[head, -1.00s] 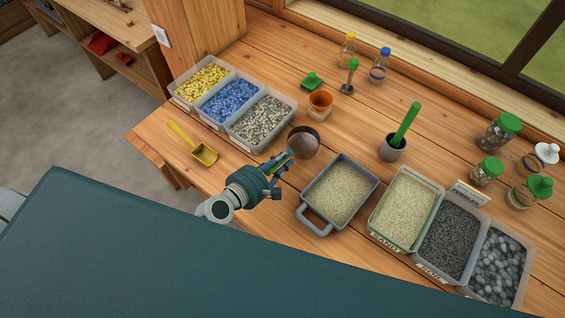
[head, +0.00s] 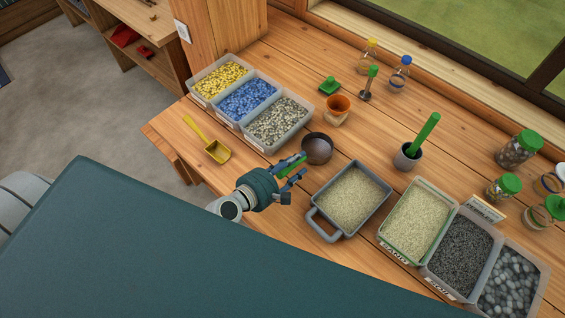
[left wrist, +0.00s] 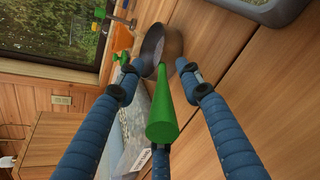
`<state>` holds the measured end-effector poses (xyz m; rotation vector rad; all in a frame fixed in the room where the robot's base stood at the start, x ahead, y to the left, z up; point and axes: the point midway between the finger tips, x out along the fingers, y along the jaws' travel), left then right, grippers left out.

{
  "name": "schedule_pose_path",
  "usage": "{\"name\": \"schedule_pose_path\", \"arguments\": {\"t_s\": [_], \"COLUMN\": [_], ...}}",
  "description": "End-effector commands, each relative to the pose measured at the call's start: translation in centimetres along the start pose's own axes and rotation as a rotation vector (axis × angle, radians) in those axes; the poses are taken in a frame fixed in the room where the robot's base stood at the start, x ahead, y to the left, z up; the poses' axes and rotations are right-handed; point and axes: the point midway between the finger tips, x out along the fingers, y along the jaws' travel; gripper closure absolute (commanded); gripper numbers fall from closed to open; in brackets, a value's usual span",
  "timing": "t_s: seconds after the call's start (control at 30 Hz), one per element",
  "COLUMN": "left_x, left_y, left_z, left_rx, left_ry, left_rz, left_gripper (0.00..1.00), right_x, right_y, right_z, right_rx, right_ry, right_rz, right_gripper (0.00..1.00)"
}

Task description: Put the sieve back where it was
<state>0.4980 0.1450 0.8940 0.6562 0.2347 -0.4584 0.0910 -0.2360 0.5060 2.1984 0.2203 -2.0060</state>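The sieve (head: 317,149) is a dark round bowl with a green handle (head: 290,165). It appears to rest level on the wooden bench, between the gravel bin and the grey pan. My left gripper (head: 302,166) is open around the handle. In the left wrist view the fingers (left wrist: 163,70) stand apart on both sides of the green handle (left wrist: 163,120), with gaps visible, and the sieve bowl (left wrist: 153,45) lies just beyond the fingertips. The far part of the handle is partly hidden by the fingers in the head view. My right gripper is not in view.
Bins of yellow, blue and grey gravel (head: 277,121) stand behind left. A yellow scoop (head: 216,152) lies left. A grey pan of sand (head: 321,226) is close right, with more bins beyond. Bare bench surrounds the sieve's far side.

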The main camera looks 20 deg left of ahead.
Motion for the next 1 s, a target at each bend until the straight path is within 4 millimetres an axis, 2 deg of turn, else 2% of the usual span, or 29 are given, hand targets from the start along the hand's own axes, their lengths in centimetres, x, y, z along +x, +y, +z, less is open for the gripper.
{"name": "schedule_pose_path", "arguments": {"t_s": [0.3, 0.5, 0.7, 1.0], "left_x": [-6.6, -10.0, -11.3, -11.3], "left_y": [-0.3, -0.3, -0.1, 0.0], "left_z": [-0.4, -0.3, -0.1, 0.0], "left_rx": [0.002, 0.001, 0.001, 0.001], "left_ry": [0.003, 0.002, 0.0, 0.0], "left_rz": [-0.003, -0.003, -0.001, -0.001], "left_gripper": [0.63, 0.63, 0.63, 0.63], "right_x": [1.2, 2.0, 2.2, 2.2], "right_y": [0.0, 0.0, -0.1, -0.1], "right_z": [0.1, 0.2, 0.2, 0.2], "right_rx": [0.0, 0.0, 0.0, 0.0], "right_ry": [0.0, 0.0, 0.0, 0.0], "right_rz": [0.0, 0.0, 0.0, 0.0], "right_gripper": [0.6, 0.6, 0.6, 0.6]}}
